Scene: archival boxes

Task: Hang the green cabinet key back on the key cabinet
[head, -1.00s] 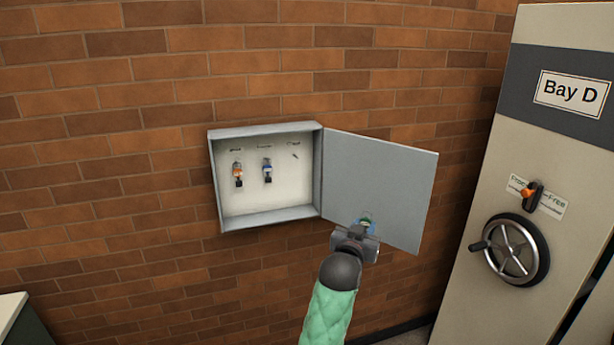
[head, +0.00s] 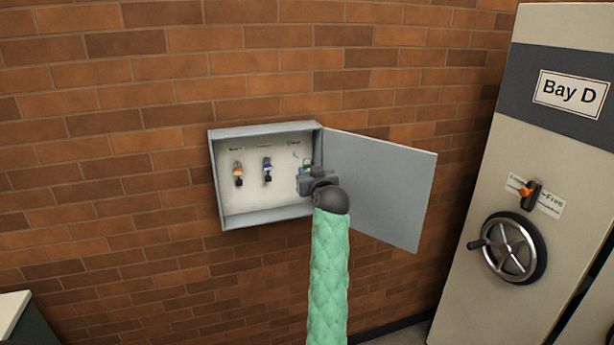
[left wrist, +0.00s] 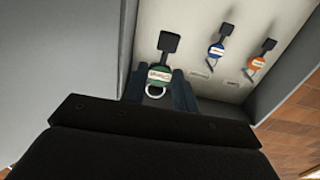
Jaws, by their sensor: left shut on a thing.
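The key cabinet (head: 265,212) hangs on the brick wall with its door (head: 385,190) swung open to the right. My left gripper (head: 308,172) is inside its right part, in front of the right-hand hook place. It is shut on the green key (left wrist: 159,74), which has a round green tag, a ring and a dark head in the left wrist view. In the head view the gripper mostly hides this key. Whether the key touches the hook cannot be told. An orange-tagged key (head: 238,173) and a blue-tagged key (head: 267,169) hang to the left. My right gripper is not in view.
The open door stands close to the right of my left arm. A Bay D shelf unit (head: 470,150) with a handwheel (head: 514,247) stands at the right. A pale-topped surface (head: 12,308) is at the lower left.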

